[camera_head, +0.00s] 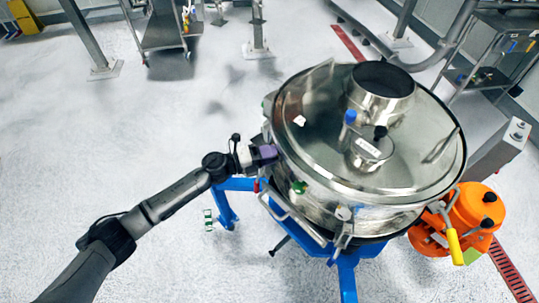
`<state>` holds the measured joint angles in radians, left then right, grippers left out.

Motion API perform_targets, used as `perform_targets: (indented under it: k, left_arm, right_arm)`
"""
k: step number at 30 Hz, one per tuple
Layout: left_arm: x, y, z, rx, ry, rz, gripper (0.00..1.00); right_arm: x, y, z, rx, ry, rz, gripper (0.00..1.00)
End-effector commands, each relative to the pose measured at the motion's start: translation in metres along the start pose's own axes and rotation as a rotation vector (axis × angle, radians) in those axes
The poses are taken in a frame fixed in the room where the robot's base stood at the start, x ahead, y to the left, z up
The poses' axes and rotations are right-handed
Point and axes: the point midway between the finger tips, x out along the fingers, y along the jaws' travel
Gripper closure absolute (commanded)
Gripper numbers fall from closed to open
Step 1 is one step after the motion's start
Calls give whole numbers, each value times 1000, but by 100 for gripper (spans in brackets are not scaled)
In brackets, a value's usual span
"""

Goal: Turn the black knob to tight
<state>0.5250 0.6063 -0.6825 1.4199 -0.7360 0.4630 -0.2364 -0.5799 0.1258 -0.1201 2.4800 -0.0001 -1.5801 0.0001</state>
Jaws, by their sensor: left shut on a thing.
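The round steel powder sifter (403,176) with a shiny lid stands right of centre on blue legs. My left gripper (265,153) reaches in from the left and is at the sifter's left side, just below the lid rim. It is shut on a small part there, which its dark purple-grey fingers hide. This looks like the black knob, but I cannot see its colour or how far it is turned. A green knob (299,187) shows on the sifter's side, below and to the right of the gripper. My right gripper is not in view.
An orange motor unit (466,222) with black knobs and a yellow handle (454,246) stands at the sifter's right. Blue legs (347,283) stick out below the sifter. Steel carts stand at the back. The floor at left is clear.

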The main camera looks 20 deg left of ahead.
Motion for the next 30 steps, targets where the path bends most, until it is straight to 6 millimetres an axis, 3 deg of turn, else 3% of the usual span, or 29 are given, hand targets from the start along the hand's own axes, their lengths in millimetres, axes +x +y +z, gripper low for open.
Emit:
perform_targets:
  k: [10,11,18,26,30]
  left_arm:
    - [0,0,0,5,0,1,84]
    - [0,0,0,5,0,1,59]
    - [0,0,0,4,0,1,36]
    - [-1,0,0,3,0,1,35]
    - [-11,0,0,3,-1,1,35]
  right_arm:
    - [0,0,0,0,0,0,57]
    - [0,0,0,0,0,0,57]
    - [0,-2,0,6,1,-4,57]
    - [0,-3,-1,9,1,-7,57]
    - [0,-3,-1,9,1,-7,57]
